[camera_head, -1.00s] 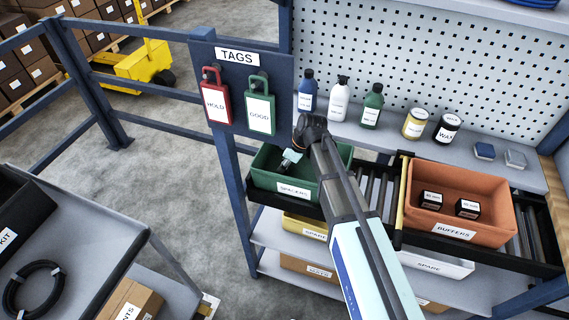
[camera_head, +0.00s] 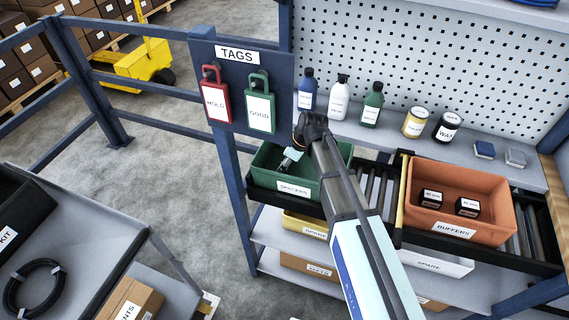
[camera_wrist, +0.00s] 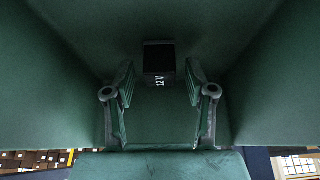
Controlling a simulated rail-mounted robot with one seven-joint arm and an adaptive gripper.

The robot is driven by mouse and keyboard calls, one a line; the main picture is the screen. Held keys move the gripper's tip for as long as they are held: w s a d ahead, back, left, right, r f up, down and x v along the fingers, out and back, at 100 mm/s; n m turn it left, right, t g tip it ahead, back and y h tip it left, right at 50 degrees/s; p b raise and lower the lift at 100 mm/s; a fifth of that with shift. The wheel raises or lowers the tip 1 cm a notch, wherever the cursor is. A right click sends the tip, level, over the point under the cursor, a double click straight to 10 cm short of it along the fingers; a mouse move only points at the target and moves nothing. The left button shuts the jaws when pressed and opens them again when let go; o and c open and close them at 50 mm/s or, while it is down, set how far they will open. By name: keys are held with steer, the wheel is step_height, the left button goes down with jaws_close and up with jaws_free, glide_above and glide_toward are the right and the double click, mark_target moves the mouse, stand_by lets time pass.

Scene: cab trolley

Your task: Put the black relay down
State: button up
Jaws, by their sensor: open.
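The black relay (camera_wrist: 159,62), marked 12 V in white, lies in the green bin labelled SPACERS, seen in the wrist view. In the head view the relay is hidden in the bin (camera_head: 292,188). My gripper (camera_wrist: 159,85) is open, with one finger on each side and the relay showing beyond and between the fingertips. Gaps show between the fingers and the relay. In the head view my gripper (camera_head: 290,160) points down into the green bin, and my arm covers part of the bin's right side.
An orange bin labelled BUFFERS (camera_head: 453,230) with two black boxes stands to the right, past bare rollers (camera_head: 376,190). Bottles and jars line the shelf behind. A tag board with a red HOLD tag (camera_head: 216,102) and a green GOOD tag (camera_head: 260,108) stands close at the left.

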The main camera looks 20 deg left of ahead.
steer(key=b+v, duration=0.2)
steer(key=v, duration=0.9)
steer(key=shift+r, duration=0.25)
